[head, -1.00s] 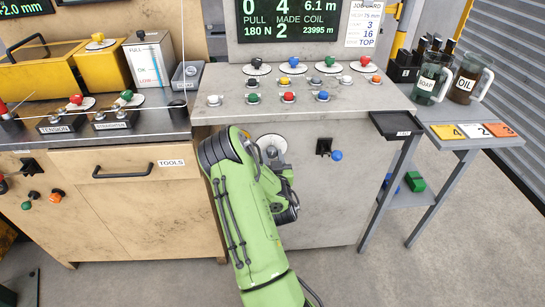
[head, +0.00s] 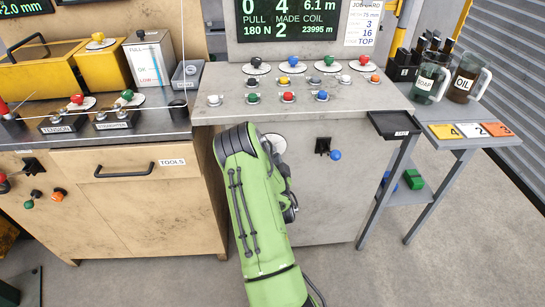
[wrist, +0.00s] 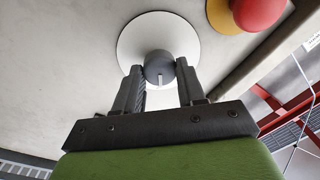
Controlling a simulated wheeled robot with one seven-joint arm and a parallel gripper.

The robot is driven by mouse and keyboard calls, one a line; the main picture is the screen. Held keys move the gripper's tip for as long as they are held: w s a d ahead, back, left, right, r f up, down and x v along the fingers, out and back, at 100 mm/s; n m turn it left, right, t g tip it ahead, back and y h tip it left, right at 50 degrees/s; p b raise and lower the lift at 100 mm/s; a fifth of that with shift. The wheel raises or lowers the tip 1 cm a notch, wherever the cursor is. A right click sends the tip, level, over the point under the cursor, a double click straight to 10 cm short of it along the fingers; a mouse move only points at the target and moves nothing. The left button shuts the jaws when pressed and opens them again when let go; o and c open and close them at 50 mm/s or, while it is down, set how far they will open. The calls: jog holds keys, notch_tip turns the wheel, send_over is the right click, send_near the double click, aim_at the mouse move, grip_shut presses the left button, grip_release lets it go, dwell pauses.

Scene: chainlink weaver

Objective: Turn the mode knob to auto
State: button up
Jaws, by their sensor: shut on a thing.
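In the wrist view a round dark grey knob (wrist: 158,67) with a pale mark on its edge sits on a white disc (wrist: 130,38). The fingers of my gripper (wrist: 160,75) stand on either side of the knob, shut on it. No lettering on the disc is readable, so I cannot tell which setting the mark points to. In the head view part of a white disc (head: 279,141) on the grey cabinet's front shows beside my green arm. My arm hides the gripper and the knob there.
A red button (wrist: 262,12) on a yellow base sits close to the disc in the wrist view. A blue ball-ended lever (head: 335,155) is to the right on the cabinet front. Several coloured knobs line the sloped panel (head: 370,100) above. A small side table (head: 455,142) stands at right.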

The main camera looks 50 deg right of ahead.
jog(key=shift+m, duration=0.5)
jog(key=o, duration=1.1)
jog(key=shift+c, duration=0.2)
jog(key=shift+f, duration=0.1)
